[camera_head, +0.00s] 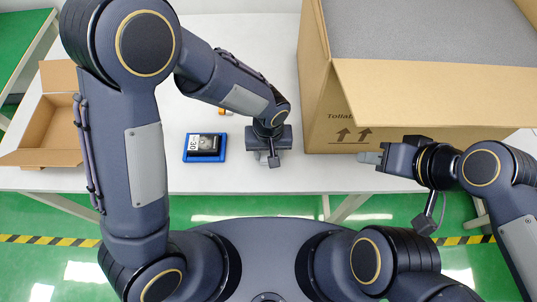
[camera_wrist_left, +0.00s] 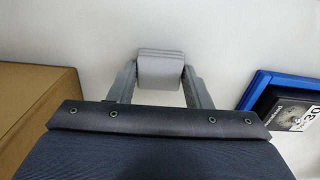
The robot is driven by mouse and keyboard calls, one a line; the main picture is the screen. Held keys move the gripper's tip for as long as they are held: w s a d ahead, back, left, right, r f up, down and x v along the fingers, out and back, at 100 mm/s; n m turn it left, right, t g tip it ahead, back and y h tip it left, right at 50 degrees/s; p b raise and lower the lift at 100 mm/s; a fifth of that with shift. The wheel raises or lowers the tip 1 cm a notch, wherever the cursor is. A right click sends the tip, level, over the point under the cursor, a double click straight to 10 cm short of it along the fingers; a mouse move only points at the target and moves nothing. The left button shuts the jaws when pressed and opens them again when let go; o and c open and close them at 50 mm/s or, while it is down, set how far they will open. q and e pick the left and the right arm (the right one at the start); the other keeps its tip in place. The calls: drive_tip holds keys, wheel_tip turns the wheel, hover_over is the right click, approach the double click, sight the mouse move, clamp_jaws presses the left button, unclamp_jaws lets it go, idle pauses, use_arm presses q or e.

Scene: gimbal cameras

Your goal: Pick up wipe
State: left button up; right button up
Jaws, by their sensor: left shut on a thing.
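The wipe (camera_wrist_left: 161,68), a small light-grey folded stack, lies between the fingers of my left gripper (camera_wrist_left: 160,85) in the left wrist view. The gripper is shut on it, and the white table surface is behind it. In the head view my left gripper (camera_head: 270,157) points down at the table near its front edge, and the wipe is hidden there by the gripper and wrist. My right gripper (camera_head: 368,157) is at the table's front edge in front of the large cardboard box. I cannot tell whether its fingers are open or shut.
A blue tray (camera_head: 187,158) holding a dark labelled box (camera_head: 205,145) is left of my left gripper. The large open cardboard box (camera_head: 325,125) with grey foam stands to the right. A small open carton (camera_head: 45,130) is at the far left. A small orange item (camera_head: 224,112) lies behind the tray.

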sight(269, 154)
use_arm(q)
drive_tip(key=shift+r, duration=0.45)
wheel_tip(269, 154, up, 2)
drive_tip(key=shift+r, duration=0.25)
drive_tip(key=s+a+r+b, duration=0.2)
drive_tip(key=s+a+r, duration=0.5)
drive_tip(key=a, duration=0.5)
wheel_tip(269, 154, up, 3)
drive_tip(key=shift+f, duration=0.15)
drive_tip(key=shift+a, duration=0.1)
